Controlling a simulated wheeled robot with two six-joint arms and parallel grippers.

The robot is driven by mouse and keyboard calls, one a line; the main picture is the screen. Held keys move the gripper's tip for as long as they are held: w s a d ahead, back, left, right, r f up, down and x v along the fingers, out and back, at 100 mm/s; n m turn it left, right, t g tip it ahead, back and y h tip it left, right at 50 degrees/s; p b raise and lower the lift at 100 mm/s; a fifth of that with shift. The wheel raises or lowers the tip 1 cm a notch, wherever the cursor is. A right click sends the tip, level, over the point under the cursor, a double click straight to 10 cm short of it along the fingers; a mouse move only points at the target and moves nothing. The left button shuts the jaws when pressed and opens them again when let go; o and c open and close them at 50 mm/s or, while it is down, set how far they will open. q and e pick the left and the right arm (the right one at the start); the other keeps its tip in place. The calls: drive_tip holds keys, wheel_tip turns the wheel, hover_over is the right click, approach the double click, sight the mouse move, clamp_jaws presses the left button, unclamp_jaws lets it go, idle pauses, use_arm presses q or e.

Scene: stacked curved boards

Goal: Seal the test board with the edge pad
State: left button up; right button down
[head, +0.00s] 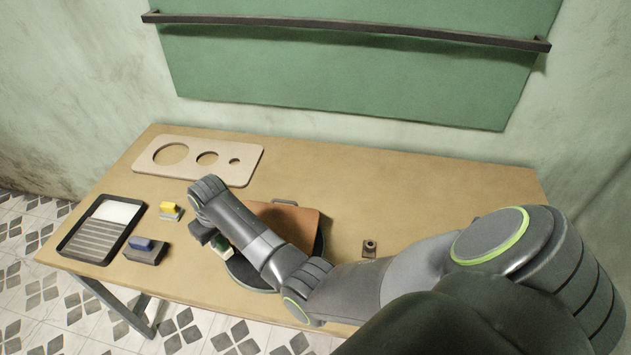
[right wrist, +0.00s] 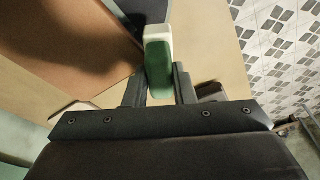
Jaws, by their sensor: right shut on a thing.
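A brown board (head: 290,220), seemingly the test board, lies on a dark round base (head: 248,270), partly hidden behind my right arm. Its brown face also fills the upper left of the right wrist view (right wrist: 65,45). My right gripper (head: 210,238) is at the left side of the board, shut on a green-and-white pad (head: 218,252), seemingly the edge pad. In the right wrist view the pad (right wrist: 159,68) sits between the two fingers, white end away from me, close to the board's edge. I cannot tell whether they touch. My left gripper is not in view.
Left of the board are a blue-topped block (head: 146,250), a yellow-topped block (head: 171,210) and a dark tray (head: 70,240) with a ribbed part. A small metal piece (head: 370,248) stands right. The table's back right is clear.

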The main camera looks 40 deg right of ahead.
drive_tip(key=shift+s+d+n+y, duration=0.2)
drive_tip(key=shift+s+d+n, duration=0.3)
drive_tip(key=shift+n, duration=0.5)
drive_tip(key=shift+s+d+n+y, duration=0.2)
drive_tip(key=shift+s+d+n, duration=0.2)
drive_tip(key=shift+n, duration=0.6)
drive_tip(key=shift+g, duration=0.3)
drive_tip(key=shift+s+d+n, duration=0.75)
drive_tip(key=shift+s+n, duration=0.15)
drive_tip(key=shift+s+d, duration=0.7)
drive_tip(key=shift+a, duration=0.1)
